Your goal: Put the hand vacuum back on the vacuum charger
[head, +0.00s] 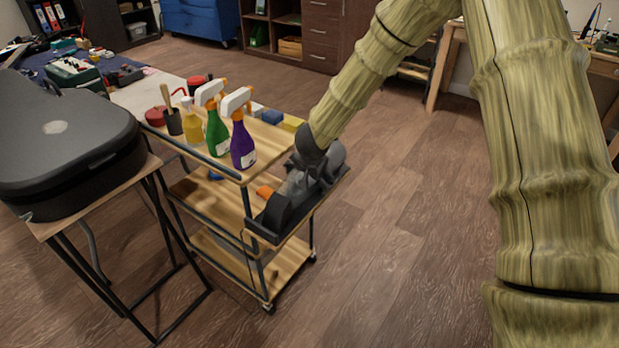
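My gripper (312,172) is dark grey, at the end of my arm, low at the right side of the wooden cart. A grey and black object that looks like the hand vacuum (284,203) is directly at the gripper, its dark end toward the lower left. The gripper overlaps its upper part, so I cannot tell whether the fingers are shut on it or only around it. A dark tray-like ledge (331,190) runs along the cart's side beneath them. I cannot make out the vacuum charger as a separate thing; it may be hidden there.
The cart's top (225,164) holds several bottles, including a green spray bottle (217,134) and a purple one (242,146). An orange item (264,192) lies on its middle shelf. A black guitar case (65,150) rests on a stand at left. The floor right of the cart is clear.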

